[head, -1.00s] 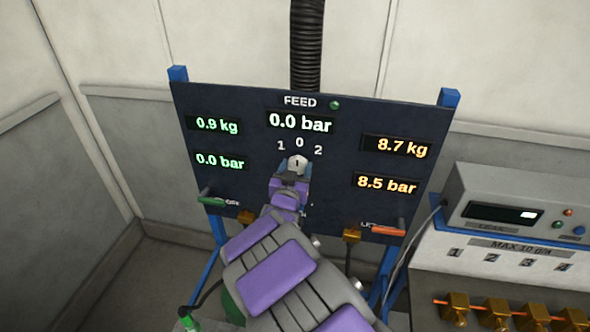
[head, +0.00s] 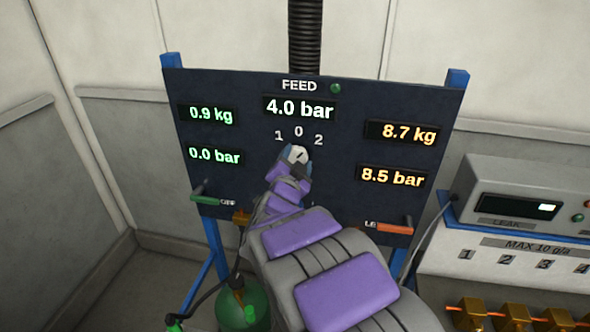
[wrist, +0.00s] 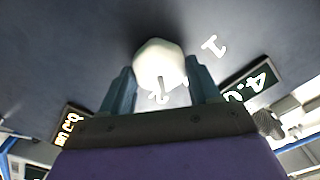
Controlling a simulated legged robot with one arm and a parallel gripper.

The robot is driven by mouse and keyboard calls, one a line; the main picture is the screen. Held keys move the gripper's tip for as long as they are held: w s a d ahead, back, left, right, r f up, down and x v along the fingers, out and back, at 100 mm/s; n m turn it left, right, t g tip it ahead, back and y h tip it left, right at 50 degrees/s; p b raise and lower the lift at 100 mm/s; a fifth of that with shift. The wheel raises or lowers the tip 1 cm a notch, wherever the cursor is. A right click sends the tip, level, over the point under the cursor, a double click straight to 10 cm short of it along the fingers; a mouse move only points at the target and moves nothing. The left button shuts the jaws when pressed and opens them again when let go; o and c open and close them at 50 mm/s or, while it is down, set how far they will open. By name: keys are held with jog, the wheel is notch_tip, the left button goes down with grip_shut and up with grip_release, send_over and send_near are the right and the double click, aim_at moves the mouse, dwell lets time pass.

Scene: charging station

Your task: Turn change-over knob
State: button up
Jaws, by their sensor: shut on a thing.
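The white change-over knob (head: 298,154) sits on the dark panel (head: 240,120) below the marks 1, 0 and 2. Its dark pointer line is tilted toward the 2 in the head view. My gripper (head: 295,160) is on the knob, with its blue fingers at both sides. In the wrist view the knob (wrist: 159,64) lies between the two fingertips of my gripper (wrist: 160,88). The FEED display (head: 299,109) reads 4.0 bar. The left displays read 0.9 kg and 0.0 bar, the right ones 8.7 kg and 8.5 bar.
A green-handled lever (head: 208,200) is at the panel's lower left and an orange-handled one (head: 395,228) at lower right. A green cylinder (head: 240,305) stands below. A leak meter (head: 520,200) and brass valves (head: 510,315) are at the right.

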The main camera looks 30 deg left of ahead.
jog(key=shift+f+m+b, duration=0.1)
jog(key=shift+m+b, duration=0.4)
jog(key=shift+m, duration=0.1)
jog(key=o, duration=1.1)
jog(key=shift+w, duration=0.1)
jog(key=shift+c, duration=0.2)
jog(key=p+v, duration=0.1)
jog(key=v, duration=1.6)
jog(key=shift+s, duration=0.2)
jog(key=shift+a, duration=0.1)
